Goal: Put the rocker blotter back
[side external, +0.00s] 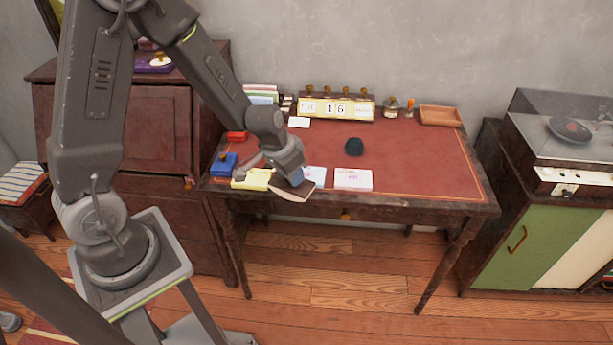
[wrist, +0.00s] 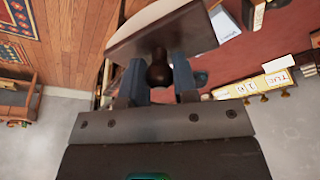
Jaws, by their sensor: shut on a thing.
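The rocker blotter (wrist: 185,35) has a dark round knob and a wooden board with a pale curved side. My gripper (wrist: 158,82) is shut on its knob, with one blue finger on each side, in the wrist view. In the side external view my gripper (side external: 297,178) is low over the front edge of the red-topped desk (side external: 420,165). The blotter (side external: 292,194) shows below it there, tilted, at the front edge. My gripper hides its knob in that view. I cannot tell whether the blotter touches the desk.
A yellow pad (side external: 252,179), a blue item (side external: 223,163) and a red item (side external: 237,136) lie to the left. A white card stack (side external: 353,180) is to the right. A dark round object (side external: 354,146), calendar (side external: 336,108) and wooden tray (side external: 440,115) stand farther back. The desk's right half is mostly clear.

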